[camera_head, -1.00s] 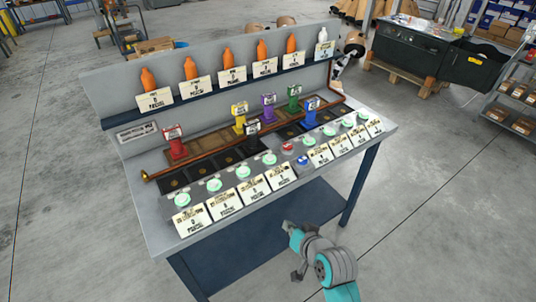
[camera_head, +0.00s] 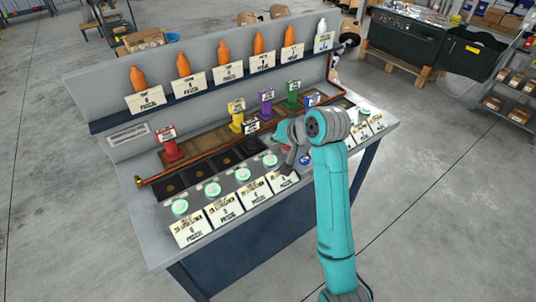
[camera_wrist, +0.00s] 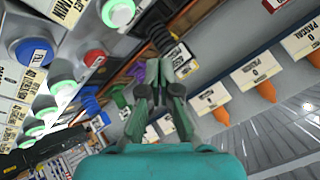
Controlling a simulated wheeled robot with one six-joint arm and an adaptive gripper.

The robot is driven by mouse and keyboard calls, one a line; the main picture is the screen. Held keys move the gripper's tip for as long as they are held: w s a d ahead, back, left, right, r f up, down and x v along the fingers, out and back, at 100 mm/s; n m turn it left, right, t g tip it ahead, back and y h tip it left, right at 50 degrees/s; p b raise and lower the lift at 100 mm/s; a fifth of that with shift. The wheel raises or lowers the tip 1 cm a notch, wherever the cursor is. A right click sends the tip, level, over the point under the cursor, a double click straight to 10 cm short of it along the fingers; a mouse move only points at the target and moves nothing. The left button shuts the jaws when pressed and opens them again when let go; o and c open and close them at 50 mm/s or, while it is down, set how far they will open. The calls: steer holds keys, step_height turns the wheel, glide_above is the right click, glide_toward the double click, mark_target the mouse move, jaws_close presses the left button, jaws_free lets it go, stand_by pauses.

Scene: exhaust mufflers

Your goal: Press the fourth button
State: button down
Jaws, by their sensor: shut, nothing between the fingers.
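A row of pale green buttons runs along the front of the bench. In the head view the fourth from the left (camera_head: 270,160) sits just left of my gripper (camera_head: 288,166). A large green button, apparently the same one, shows at the top of the wrist view (camera_wrist: 118,12). The first (camera_head: 180,207), second (camera_head: 212,188) and third (camera_head: 242,174) buttons are clear of my arm. My gripper also shows in the wrist view (camera_wrist: 160,68); it is shut and empty, over the button panel. I cannot tell whether it touches anything.
A blue button (camera_wrist: 35,50) and a red button (camera_wrist: 93,57) lie beside the fourth button. Small coloured posts, including a black one (camera_head: 252,127) and a red one (camera_head: 170,145), stand behind the buttons. Orange bottles (camera_head: 222,52) line the back shelf. My arm hides part of the right side.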

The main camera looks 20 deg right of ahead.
mark_target(272, 159)
steer(key=r, duration=0.1)
steer(key=w+r, duration=0.1)
steer(key=r, duration=0.1)
steer(key=shift+w, duration=0.3)
steer(key=shift+f, duration=0.1)
steer(key=shift+f, duration=4.4)
steer(key=shift+f, duration=0.1)
steer(key=shift+f, duration=0.3)
steer(key=shift+f, duration=0.35)
steer(key=shift+r, duration=0.8)
